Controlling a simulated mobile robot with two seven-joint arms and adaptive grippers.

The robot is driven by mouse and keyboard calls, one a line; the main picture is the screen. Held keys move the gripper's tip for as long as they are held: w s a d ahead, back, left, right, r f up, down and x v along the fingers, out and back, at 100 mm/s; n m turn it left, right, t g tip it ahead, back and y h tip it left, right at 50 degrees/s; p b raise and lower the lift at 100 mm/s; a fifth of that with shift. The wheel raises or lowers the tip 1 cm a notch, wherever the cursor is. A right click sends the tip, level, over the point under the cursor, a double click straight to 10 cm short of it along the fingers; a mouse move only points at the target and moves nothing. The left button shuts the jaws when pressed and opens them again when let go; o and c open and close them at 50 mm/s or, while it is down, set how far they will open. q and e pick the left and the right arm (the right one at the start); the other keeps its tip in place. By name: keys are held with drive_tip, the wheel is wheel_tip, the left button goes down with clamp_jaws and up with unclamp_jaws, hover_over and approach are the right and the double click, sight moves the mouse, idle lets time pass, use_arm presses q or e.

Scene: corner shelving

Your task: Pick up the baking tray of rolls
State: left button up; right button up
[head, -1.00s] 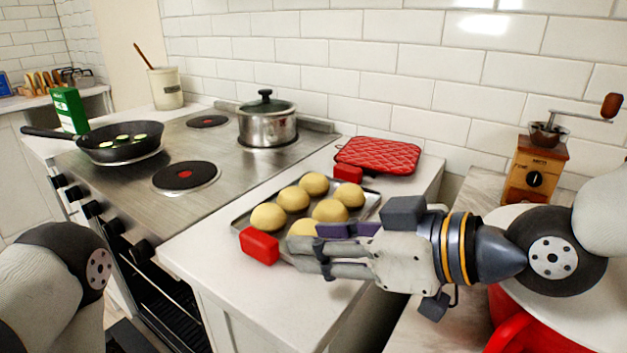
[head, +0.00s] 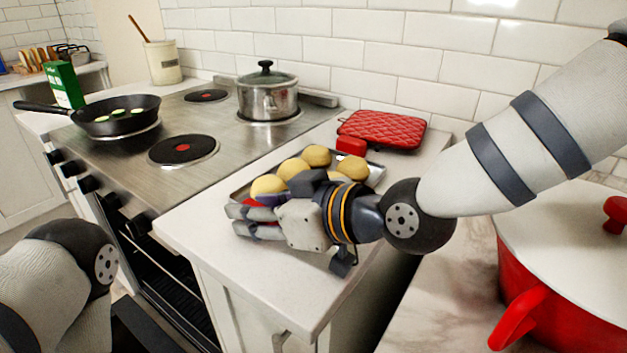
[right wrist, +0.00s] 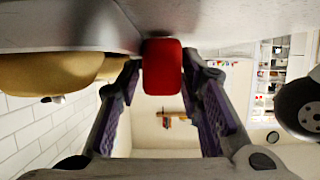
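The baking tray (head: 376,173) of round yellow rolls (head: 316,156) lies on the white counter right of the stove, partly hidden by my right gripper. A red grip (head: 351,145) sits at its far end. My right gripper (head: 238,222) is at the near end, its fingers pointing left. In the right wrist view the near red grip (right wrist: 163,67) shows between the two open fingers (right wrist: 163,75), with a gap on each side. In the head view this grip is mostly hidden behind the fingers. My left gripper is out of view; only part of the left arm shows.
A red quilted mitt (head: 382,130) lies behind the tray. A lidded steel pot (head: 267,98) and a black pan (head: 118,116) stand on the stove (head: 135,165). A red pot with a white lid (head: 520,300) stands at the right. The counter's front part is clear.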

clamp_jaws()
drive_tip(key=shift+r, duration=0.1)
drive_tip(key=shift+r, duration=0.1)
